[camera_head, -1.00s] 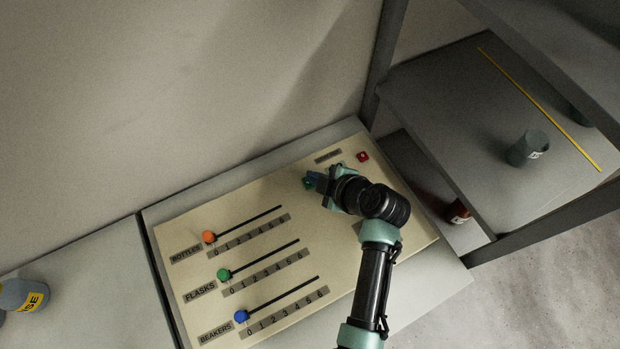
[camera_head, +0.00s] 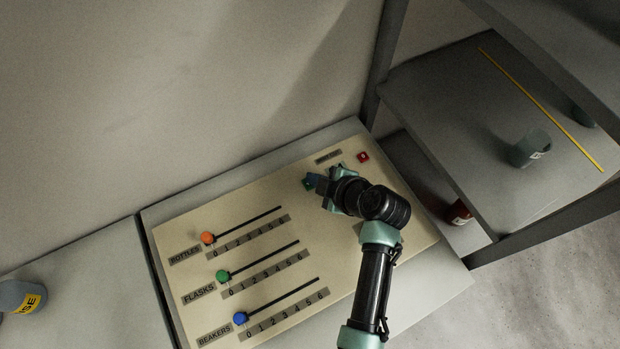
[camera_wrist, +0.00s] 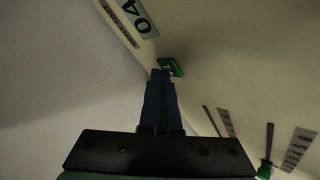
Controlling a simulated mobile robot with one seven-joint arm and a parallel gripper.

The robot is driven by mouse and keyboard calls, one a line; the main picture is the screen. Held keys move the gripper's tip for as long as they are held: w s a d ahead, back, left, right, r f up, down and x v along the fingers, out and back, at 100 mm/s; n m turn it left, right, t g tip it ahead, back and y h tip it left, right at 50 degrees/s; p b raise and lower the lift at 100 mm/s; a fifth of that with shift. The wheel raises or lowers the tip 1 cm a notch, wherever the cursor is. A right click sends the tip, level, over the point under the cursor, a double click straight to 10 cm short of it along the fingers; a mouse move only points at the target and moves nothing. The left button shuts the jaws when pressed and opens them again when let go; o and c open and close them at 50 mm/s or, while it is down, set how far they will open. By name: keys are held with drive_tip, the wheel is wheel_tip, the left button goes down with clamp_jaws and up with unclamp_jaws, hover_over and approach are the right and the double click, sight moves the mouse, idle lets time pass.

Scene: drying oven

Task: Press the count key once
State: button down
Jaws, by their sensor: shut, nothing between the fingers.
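A beige control panel (camera_head: 240,203) lies on the bench. A small green key (camera_head: 307,184), apparently the count key, is at its upper part and mostly hidden by my gripper in the head view. In the wrist view the green key (camera_wrist: 172,67) shows just beyond the fingertips. My gripper (camera_head: 319,184) is shut and empty, its blue fingers (camera_wrist: 160,74) pointing at the key. The tips overlap the key's edge in the picture; I cannot tell whether they touch it. A display (camera_wrist: 138,16) beside the key shows digits that look like "04".
A red button (camera_head: 363,156) sits near the panel's upper right corner. Orange (camera_head: 207,238), green (camera_head: 222,276) and blue (camera_head: 240,318) slider knobs stand at their tracks' left ends. A shelf (camera_head: 440,100) with a grey beaker (camera_head: 530,148) stands right.

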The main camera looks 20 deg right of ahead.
drive_tip(key=shift+r+p, duration=0.45)
drive_tip(key=shift+r, duration=0.35)
drive_tip(key=shift+r, duration=0.1)
wheel_tip(320, 180, up, 5)
drive_tip(key=p, duration=0.3)
drive_tip(key=shift+p, duration=0.4)
